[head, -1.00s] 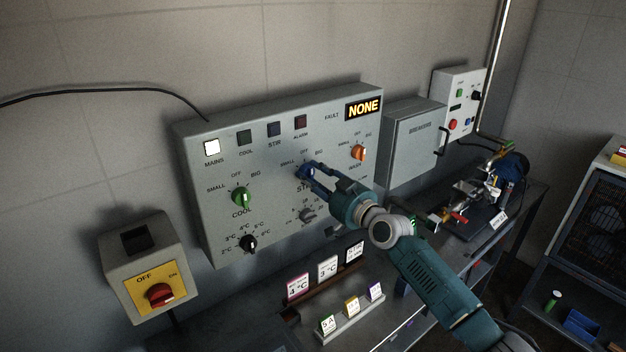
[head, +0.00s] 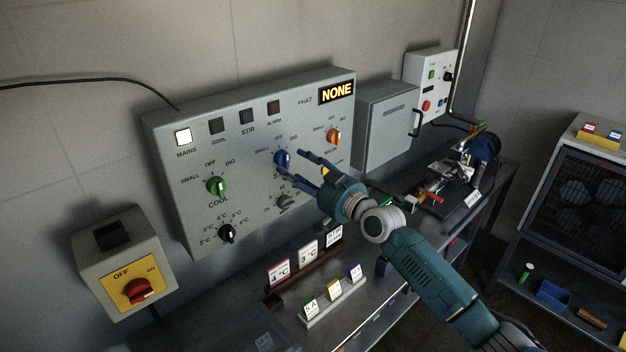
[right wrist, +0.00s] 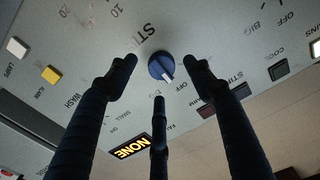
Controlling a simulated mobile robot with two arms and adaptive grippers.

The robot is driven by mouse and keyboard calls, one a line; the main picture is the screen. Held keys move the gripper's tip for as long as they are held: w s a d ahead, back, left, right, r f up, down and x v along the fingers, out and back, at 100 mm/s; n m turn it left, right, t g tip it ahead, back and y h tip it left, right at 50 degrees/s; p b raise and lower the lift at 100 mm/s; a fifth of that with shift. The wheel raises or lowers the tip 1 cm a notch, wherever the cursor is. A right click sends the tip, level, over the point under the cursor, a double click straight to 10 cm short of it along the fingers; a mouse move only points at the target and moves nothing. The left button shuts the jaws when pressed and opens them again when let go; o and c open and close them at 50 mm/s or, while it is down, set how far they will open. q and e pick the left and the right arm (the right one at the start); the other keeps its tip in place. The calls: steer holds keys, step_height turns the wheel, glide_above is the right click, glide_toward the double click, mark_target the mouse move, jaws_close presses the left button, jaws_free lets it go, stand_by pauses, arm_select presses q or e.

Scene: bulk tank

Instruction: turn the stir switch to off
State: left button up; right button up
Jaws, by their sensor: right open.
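The stir switch (head: 282,158) is a blue knob in the middle of the grey control panel (head: 170,140). It also shows in the right wrist view (right wrist: 161,66), where its white pointer is directed towards the OFF label. The stir lamp (head: 247,117) above it looks dark. My right gripper (head: 303,166) is open and empty, just in front of and to the right of the knob. In the right wrist view its spread fingers (right wrist: 161,75) stand around and below the knob, with visible space between. My left gripper is not in view.
A green knob (head: 217,186), a black knob (head: 227,233) and an orange knob (head: 333,136) share the panel. Small signs (head: 308,252) stand on the bench below. A grey breaker box (head: 388,125) is to the right.

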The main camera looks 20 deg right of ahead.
steer(key=v, duration=0.8)
